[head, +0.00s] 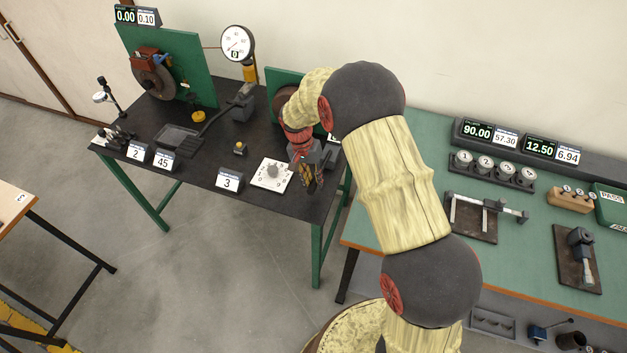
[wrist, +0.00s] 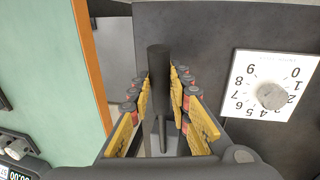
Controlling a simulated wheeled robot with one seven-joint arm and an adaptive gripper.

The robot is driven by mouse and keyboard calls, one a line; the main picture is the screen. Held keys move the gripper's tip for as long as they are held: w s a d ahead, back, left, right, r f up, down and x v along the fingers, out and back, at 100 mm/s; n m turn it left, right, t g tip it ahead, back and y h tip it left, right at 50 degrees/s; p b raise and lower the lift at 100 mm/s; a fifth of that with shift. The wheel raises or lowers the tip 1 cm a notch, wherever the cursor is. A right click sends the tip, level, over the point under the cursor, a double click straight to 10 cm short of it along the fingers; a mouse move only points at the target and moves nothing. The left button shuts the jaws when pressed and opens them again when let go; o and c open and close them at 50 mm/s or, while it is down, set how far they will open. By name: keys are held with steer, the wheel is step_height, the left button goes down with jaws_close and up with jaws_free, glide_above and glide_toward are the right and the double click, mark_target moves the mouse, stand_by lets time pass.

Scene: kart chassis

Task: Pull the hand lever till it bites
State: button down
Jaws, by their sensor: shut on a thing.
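The hand lever (wrist: 158,62) is a dark round bar that stands between my fingers in the wrist view. My gripper (wrist: 161,80) is shut on it, with the yellow-and-red fingers on both sides of the bar. In the head view my gripper (head: 311,182) is low at the right front of the black bench, and its fingers and arm hide most of the lever. A brake disc with a red caliper (head: 147,62) is mounted on a green panel. A white round gauge (head: 237,43) stands behind it, and a small display (head: 136,16) reads 0.00 and 0.10.
A white dial plate (head: 270,175) with a grey knob lies left of my gripper; it also shows in the wrist view (wrist: 243,75). A black pedal (head: 238,103) and number cards stand on the black bench (head: 205,172). A green bench (head: 400,223) with several tools adjoins at right.

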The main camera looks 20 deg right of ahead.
steer(key=r+p, duration=0.1)
steer(key=w+r+g+y+p, duration=0.1)
steer(key=r+p, duration=0.1)
steer(key=d+r+g+p, duration=0.1)
steer(key=p, duration=0.1)
steer(key=shift+w+r, duration=0.15)
steer(key=shift+w, duration=0.1)
steer(key=shift+w+d+r+g+y+p, duration=0.2)
steer(key=shift+w+r+g+y+p, duration=0.25)
steer(key=shift+r+p, duration=0.25)
steer(key=shift+s, duration=0.1)
steer(key=c, duration=1.7)
jaws_free()
steer(key=shift+f, duration=0.1)
steer(key=shift+o, duration=0.2)
steer(key=shift+s, duration=0.1)
steer(key=v, duration=1.2)
